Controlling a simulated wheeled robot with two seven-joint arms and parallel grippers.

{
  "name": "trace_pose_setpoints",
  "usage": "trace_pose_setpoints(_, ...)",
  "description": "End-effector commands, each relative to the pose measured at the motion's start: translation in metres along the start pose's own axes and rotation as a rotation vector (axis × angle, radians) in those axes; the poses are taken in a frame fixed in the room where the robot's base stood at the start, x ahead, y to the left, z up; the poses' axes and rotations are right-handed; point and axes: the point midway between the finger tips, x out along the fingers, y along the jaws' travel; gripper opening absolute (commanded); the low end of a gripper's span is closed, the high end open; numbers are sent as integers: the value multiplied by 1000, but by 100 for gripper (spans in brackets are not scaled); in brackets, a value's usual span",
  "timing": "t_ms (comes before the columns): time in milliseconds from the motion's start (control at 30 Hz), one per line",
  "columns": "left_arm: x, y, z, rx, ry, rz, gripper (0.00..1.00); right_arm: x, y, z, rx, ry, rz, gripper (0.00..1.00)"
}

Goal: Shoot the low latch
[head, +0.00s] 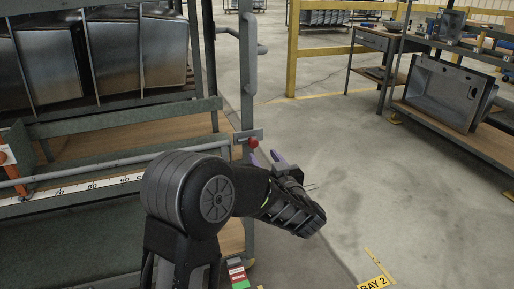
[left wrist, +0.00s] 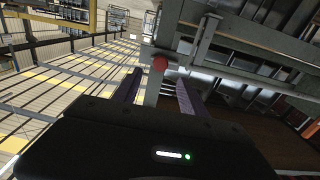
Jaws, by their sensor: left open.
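The latch shows as a red knob (head: 254,142) on a small grey plate (head: 242,135) at the upright post of the green rack. In the left wrist view the red knob (left wrist: 160,63) is just beyond the fingertips, roughly between them. My left gripper (head: 264,158) is open, its purple-tinted fingers pointing at the knob from just below and right of it. In the left wrist view the left gripper (left wrist: 157,88) has its two fingers well apart with nothing between them. I cannot tell whether a finger touches the knob. My right gripper is not in view.
The rack (head: 125,128) holds metal sinks (head: 165,48) on its upper shelf. A grey bar (head: 246,70) stands along the post above the latch. An orange-red part (head: 8,160) is at far left. A shelf with a sink (head: 445,92) stands right. The floor between is clear.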

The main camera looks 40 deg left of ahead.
Motion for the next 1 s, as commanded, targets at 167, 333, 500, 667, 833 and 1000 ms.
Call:
trace_pose_setpoints(167,24,-1,2,0,0,-2,50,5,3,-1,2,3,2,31)
trace_pose_setpoints(333,51,-1,2,-1,1,-2,50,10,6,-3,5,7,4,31)
trace_pose_setpoints(500,68,0,2,0,-1,0,50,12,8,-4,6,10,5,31)
trace_pose_setpoints(667,71,0,1,1,-1,1,50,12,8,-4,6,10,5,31)
trace_pose_setpoints(833,71,0,1,0,-1,1,49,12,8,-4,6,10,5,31)
trace_pose_setpoints(1000,71,0,0,0,-1,1,35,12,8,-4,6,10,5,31)
